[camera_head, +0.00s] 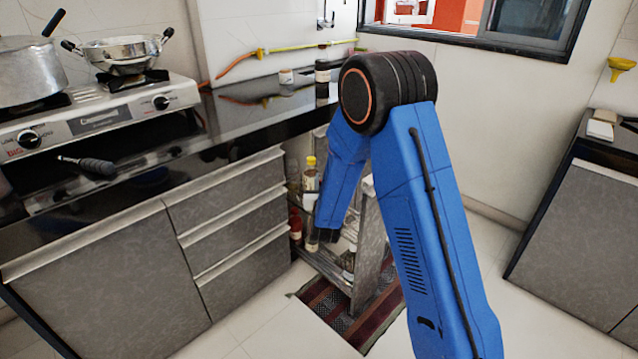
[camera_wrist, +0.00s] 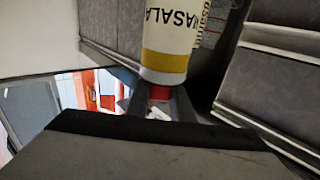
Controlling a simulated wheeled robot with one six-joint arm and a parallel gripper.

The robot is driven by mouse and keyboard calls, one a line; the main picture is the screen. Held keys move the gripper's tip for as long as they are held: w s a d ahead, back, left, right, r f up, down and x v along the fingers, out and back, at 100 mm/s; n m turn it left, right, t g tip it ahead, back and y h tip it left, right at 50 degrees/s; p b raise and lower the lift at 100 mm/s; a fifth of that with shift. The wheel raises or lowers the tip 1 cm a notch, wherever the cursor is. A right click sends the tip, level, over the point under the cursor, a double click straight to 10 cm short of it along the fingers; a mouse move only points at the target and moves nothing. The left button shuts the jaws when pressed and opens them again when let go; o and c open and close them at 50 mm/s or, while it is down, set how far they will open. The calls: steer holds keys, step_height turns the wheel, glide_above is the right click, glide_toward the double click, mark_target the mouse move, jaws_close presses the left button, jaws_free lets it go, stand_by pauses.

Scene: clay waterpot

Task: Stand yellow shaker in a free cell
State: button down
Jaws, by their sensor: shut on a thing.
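The yellow shaker (camera_wrist: 166,60) shows in the wrist view as a white cylinder with a yellow band, dark "MASALA" lettering and a red cap. My gripper (camera_wrist: 159,97) is shut on it at the red cap end, with a dark finger on either side. The far end of the shaker is cut off by the top of the picture. In the head view my blue arm reaches down at the open pull-out rack (camera_head: 368,262). My gripper and the shaker cannot be made out there. The rack's cells are mostly hidden behind my arm.
A yellow-capped bottle (camera_head: 310,178) and a red bottle (camera_head: 295,226) stand in the rack, left of my arm. Drawers (camera_head: 228,205) flank the rack on the left. A patterned mat (camera_head: 330,312) lies below it. A dark counter (camera_head: 240,112) runs above.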

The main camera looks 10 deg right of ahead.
steer(key=w+d+f, duration=0.3)
steer(key=d+f, duration=0.2)
steer(key=shift+w+f, duration=0.15)
steer(key=shift+w, duration=0.1)
stand_by(1.2)
stand_by(0.5)
steer(key=c, duration=1.5)
jaws_free()
steer(key=s+a, duration=0.1)
steer(key=s, duration=0.4)
steer(key=s+a, duration=0.1)
steer(key=s, duration=1.1)
steer(key=shift+s+a, duration=0.1)
steer(key=shift+a, duration=0.3)
